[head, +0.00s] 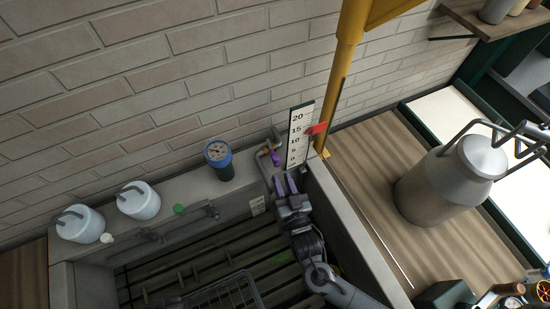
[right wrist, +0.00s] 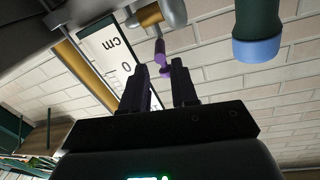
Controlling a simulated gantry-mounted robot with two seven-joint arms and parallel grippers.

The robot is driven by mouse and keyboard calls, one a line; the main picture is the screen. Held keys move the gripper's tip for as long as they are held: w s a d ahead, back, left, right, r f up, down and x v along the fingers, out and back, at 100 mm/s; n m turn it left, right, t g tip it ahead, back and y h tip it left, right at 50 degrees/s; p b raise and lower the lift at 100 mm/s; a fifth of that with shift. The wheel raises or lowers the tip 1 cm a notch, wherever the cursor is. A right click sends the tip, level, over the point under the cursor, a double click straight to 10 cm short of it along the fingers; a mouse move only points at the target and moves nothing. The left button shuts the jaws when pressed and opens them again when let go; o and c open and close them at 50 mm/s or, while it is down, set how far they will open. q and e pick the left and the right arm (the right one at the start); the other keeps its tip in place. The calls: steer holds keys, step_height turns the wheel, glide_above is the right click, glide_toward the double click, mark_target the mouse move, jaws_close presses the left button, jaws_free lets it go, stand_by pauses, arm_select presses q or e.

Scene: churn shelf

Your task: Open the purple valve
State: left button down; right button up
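The purple valve (head: 275,157) is a small handle on a grey pipe at the wall, left of the white scale board. In the right wrist view the purple valve (right wrist: 161,52) shows ahead, its lower end in line with the gap between my fingertips. My right gripper (head: 286,179) is open, just below the valve in the head view. In the right wrist view my right gripper (right wrist: 160,67) has its two dark fingers apart on either side of the handle's lower end. I cannot tell whether they touch it. My left gripper is not in view.
A blue-rimmed gauge (head: 217,153) is to the left. A yellow post (head: 340,75) and a metal churn (head: 453,178) are to the right. The slatted trough (head: 190,262) lies below.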

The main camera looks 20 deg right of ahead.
mark_target(272, 152)
steer(key=w, duration=0.9)
steer(key=shift+w+d+r, duration=0.1)
steer(key=shift+d, duration=0.3)
jaws_close()
